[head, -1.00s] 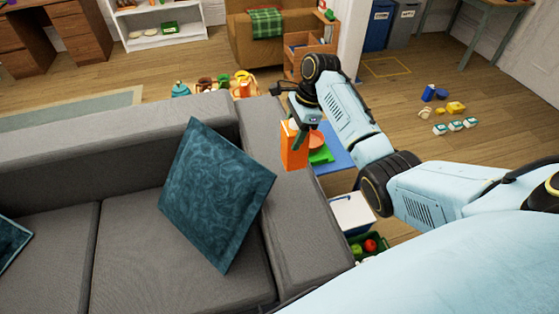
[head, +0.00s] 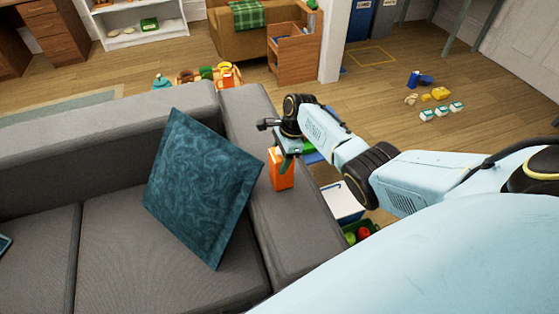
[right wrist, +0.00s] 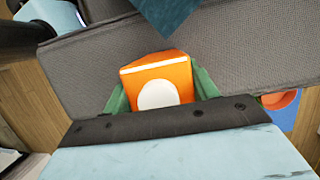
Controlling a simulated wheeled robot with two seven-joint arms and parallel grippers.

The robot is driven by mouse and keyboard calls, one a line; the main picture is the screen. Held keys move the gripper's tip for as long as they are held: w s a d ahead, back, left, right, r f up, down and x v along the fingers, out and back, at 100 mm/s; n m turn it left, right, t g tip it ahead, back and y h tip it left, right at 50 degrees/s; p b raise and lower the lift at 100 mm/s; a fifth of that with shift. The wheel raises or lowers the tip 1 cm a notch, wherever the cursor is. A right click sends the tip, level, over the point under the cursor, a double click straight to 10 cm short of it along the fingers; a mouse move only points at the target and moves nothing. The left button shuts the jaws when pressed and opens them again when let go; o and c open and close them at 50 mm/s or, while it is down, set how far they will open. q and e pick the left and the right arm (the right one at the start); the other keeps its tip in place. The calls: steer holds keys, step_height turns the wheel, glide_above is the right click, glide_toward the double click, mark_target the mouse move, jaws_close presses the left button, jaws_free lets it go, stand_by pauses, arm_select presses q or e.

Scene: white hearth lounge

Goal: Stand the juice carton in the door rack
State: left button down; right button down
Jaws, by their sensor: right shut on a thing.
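The orange juice carton (head: 281,178) is upright at the sofa's right armrest in the head view. My right gripper (head: 283,160) is shut on its upper part. In the right wrist view the carton (right wrist: 158,82) shows its orange top, a white ridge and a white round patch, between the two green fingers of my right gripper (right wrist: 160,95). I cannot tell whether its base touches the armrest. The door rack is not recognisable in these frames. My left gripper is not in view.
The grey sofa armrest (head: 265,135) lies under and around the carton. A teal cushion (head: 203,188) leans to its left. A white-lidded box (head: 342,203) and a green crate (head: 372,228) stand right of the sofa. Open wooden floor (head: 385,110) lies beyond.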

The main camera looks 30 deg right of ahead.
steer(key=shift+w, duration=0.1)
steer(key=shift+f, duration=0.2)
steer(key=shift+c, duration=2.2)
jaws_free()
